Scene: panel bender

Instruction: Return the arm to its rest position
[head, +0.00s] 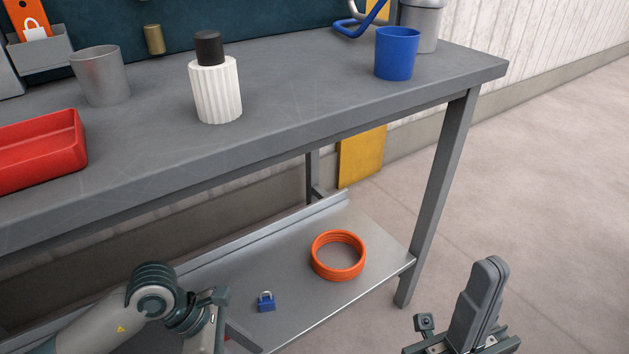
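My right gripper (486,272) is at the lower right, in front of the bench's right end and over open floor. Its two dark grey fingers point up in the picture and lie against each other, with nothing visible between them. My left arm comes in from the lower left. Its gripper (238,334) is at the bottom edge, in front of the lower shelf, and is seen from the side and partly cut off. Whether its fingers are apart does not show. A small blue padlock (265,302) lies on the shelf to the right of it, apart from it.
The grey workbench (300,105) carries a red tray (40,150), a metal cup (101,76), a white ribbed bottle (216,92) with a black cap and a blue cup (397,54). An orange coil (338,256) lies on the lower shelf (372,238). The floor at right is clear.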

